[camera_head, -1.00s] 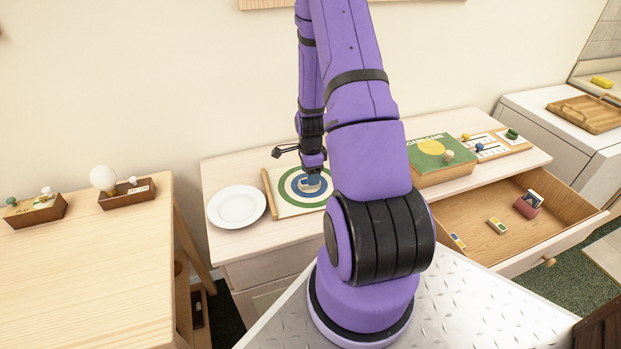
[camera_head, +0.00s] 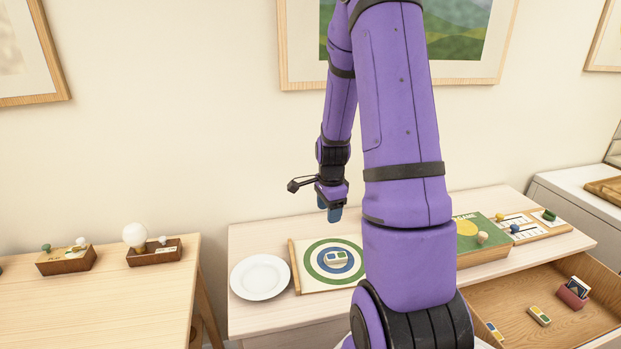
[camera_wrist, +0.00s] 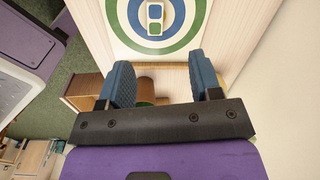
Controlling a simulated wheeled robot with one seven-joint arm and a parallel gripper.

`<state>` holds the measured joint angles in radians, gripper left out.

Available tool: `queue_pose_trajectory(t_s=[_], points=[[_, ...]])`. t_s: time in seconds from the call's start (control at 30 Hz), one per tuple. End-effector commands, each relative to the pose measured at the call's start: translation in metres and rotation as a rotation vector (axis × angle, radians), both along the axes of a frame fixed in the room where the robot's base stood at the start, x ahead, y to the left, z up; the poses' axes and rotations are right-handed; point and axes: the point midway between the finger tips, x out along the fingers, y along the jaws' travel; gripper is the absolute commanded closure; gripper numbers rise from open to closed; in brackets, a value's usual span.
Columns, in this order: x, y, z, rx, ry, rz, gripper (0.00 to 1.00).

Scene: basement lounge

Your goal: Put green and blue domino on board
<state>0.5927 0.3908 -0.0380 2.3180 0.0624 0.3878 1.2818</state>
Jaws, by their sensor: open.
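The board (camera_head: 308,276) with green and blue rings lies on the pale cabinet top. A domino with green and blue faces (camera_head: 336,258) lies flat on its central blue disc. In the wrist view the domino (camera_wrist: 155,18) shows at the top, ahead of the fingers, on the board (camera_wrist: 120,22). My gripper (camera_head: 330,214) hangs above the board, apart from the domino. In the wrist view my gripper (camera_wrist: 165,85) has its two blue fingers spread with nothing between them.
A white plate (camera_head: 260,277) stands left of the board. Right are a green game box (camera_head: 476,232) and an open drawer (camera_head: 507,302) holding a yellow-green domino (camera_head: 539,316), another domino (camera_head: 495,331) and a red card holder (camera_head: 572,294). A separate table stands left.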

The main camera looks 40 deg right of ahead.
Motion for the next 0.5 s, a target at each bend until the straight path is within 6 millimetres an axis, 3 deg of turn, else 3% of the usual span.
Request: queue_pose_trajectory(t_s=[0.1, 0.27, 0.5], points=[[0.009, 0.028, 0.046, -0.031, -0.041, 0.188, 0.42], [0.01, 0.068, 0.099, -0.072, -0.082, 0.441, 0.42], [-0.008, 0.127, 0.168, -0.145, -0.137, 0.819, 0.42]])
